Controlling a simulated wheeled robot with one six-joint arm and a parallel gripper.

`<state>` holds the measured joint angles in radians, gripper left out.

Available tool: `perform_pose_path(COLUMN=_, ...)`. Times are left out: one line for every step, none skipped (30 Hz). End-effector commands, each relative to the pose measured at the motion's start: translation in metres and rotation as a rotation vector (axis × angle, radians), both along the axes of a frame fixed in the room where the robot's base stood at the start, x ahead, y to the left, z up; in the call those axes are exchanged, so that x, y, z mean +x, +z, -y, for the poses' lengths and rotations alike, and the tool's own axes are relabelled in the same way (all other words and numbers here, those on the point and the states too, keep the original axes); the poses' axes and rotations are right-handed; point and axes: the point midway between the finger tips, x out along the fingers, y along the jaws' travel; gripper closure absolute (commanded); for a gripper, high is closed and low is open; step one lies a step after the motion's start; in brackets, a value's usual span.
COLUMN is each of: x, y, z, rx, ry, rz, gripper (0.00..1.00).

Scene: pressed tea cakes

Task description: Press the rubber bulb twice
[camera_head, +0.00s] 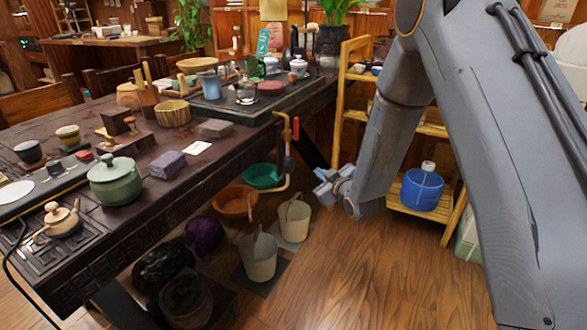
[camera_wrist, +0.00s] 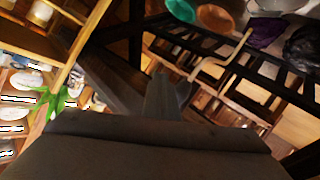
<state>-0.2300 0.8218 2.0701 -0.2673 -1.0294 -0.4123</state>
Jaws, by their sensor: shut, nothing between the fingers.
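I cannot single out a rubber bulb with certainty in either view. My gripper (camera_head: 326,190) hangs low to the right of the dark table, near the wooden shelf rack, away from the tabletop objects. In the wrist view my gripper (camera_wrist: 167,82) has its fingers together with nothing between them. The wrist view is tilted and shows the underside region of the furniture.
The dark carved table (camera_head: 225,150) holds a green lidded pot (camera_head: 115,182), a small teapot (camera_head: 60,220) and a purple block (camera_head: 167,164). Pale buckets (camera_head: 258,258), basins and dark bags stand below. A blue jug (camera_head: 422,188) sits on the rack. Open floor lies in front.

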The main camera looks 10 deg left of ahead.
Motion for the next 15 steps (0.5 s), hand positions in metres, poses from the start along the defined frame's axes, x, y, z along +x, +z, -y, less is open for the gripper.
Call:
perform_pose_path(x=0.002, y=-0.001, z=-0.008, rx=0.0, ry=0.003, rz=0.001, gripper=1.0)
perform_pose_path(x=0.004, y=-0.001, z=-0.012, rx=0.0, ry=0.003, rz=0.001, gripper=1.0)
perform_pose_path(x=0.006, y=-0.001, z=-0.017, rx=0.0, ry=0.002, rz=0.001, gripper=1.0)
perform_pose_path(x=0.007, y=-0.001, z=-0.02, rx=0.0, ry=0.002, rz=0.001, gripper=1.0)
perform_pose_path(x=0.008, y=-0.001, z=-0.024, rx=0.0, ry=0.003, rz=0.001, gripper=1.0)
perform_pose_path(x=0.01, y=-0.001, z=-0.028, rx=0.0, ry=0.002, rz=0.0, gripper=1.0)
perform_pose_path(x=0.011, y=-0.001, z=-0.031, rx=0.0, ry=0.002, rz=0.001, gripper=1.0)
perform_pose_path(x=0.012, y=0.0, z=-0.033, rx=0.0, ry=0.002, rz=0.001, gripper=1.0)
perform_pose_path(x=0.013, y=0.0, z=-0.037, rx=0.0, ry=0.002, rz=0.001, gripper=1.0)
perform_pose_path(x=0.014, y=0.0, z=-0.039, rx=0.0, ry=0.002, rz=0.001, gripper=1.0)
perform_pose_path(x=0.015, y=0.0, z=-0.041, rx=0.0, ry=0.002, rz=0.001, gripper=1.0)
perform_pose_path(x=0.016, y=0.0, z=-0.043, rx=-0.001, ry=0.001, rz=0.0, gripper=1.0)
perform_pose_path(x=0.016, y=0.0, z=-0.044, rx=-0.001, ry=0.001, rz=0.0, gripper=1.0)
perform_pose_path(x=0.016, y=0.0, z=-0.046, rx=0.0, ry=0.001, rz=-0.001, gripper=1.0)
perform_pose_path(x=0.017, y=0.0, z=-0.047, rx=0.0, ry=0.0, rz=0.0, gripper=1.0)
